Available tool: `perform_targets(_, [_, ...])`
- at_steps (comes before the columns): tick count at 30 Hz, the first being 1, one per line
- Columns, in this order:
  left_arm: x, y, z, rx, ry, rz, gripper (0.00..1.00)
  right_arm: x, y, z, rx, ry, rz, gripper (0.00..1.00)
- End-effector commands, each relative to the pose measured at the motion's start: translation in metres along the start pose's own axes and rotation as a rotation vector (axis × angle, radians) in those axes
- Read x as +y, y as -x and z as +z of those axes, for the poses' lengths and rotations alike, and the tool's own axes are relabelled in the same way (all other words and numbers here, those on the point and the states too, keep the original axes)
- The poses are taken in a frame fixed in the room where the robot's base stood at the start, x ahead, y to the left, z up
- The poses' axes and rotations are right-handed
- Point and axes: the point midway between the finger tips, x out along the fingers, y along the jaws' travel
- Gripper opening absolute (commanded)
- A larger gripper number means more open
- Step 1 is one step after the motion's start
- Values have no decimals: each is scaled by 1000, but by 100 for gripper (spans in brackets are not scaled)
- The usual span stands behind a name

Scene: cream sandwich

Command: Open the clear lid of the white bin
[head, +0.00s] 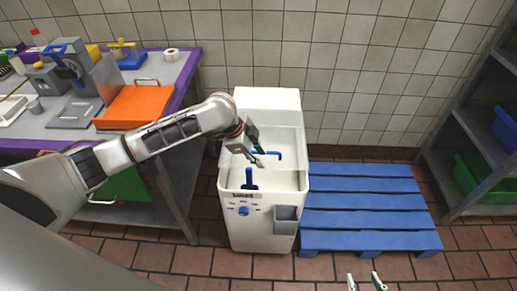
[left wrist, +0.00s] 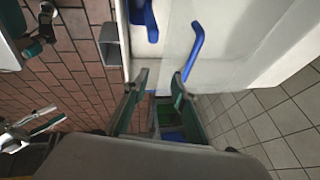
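The white bin (head: 265,230) stands on the floor in the middle of the head view. Its clear lid (head: 285,175) seems to lie over the top, though its edges are hard to make out. A blue handle (head: 273,154) is on the top and also shows in the left wrist view (left wrist: 196,45). My left gripper (head: 255,152) is above the bin beside this handle. In the left wrist view its fingers (left wrist: 157,82) are apart with nothing between them; the handle's end is close to one fingertip, contact unclear. My right gripper (head: 365,281) is open and empty at the bottom edge.
A second blue handle (head: 249,179) and a grey box (head: 286,217) are at the bin's front. A blue pallet (head: 365,205) lies right of the bin. A steel table (head: 185,75) with an orange board (head: 140,105) stands left. Shelves (head: 470,125) stand at far right.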

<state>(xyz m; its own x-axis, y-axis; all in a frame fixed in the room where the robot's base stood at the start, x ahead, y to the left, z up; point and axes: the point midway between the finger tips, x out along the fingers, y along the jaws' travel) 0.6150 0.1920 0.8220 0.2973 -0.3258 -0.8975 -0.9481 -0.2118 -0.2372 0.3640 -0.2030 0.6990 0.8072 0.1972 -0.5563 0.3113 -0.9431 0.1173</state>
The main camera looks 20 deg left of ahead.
Motion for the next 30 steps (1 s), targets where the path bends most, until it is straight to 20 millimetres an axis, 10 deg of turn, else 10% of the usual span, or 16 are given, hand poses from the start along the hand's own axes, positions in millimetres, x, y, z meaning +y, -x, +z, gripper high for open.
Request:
perform_targets(10, [-55,33,27,-14,70,20,26,-1,0,-1,2,-2,0,40])
perform_targets(30, [-53,-42,28,-13,69,19,26,-2,-5,6,4,-2,0,40])
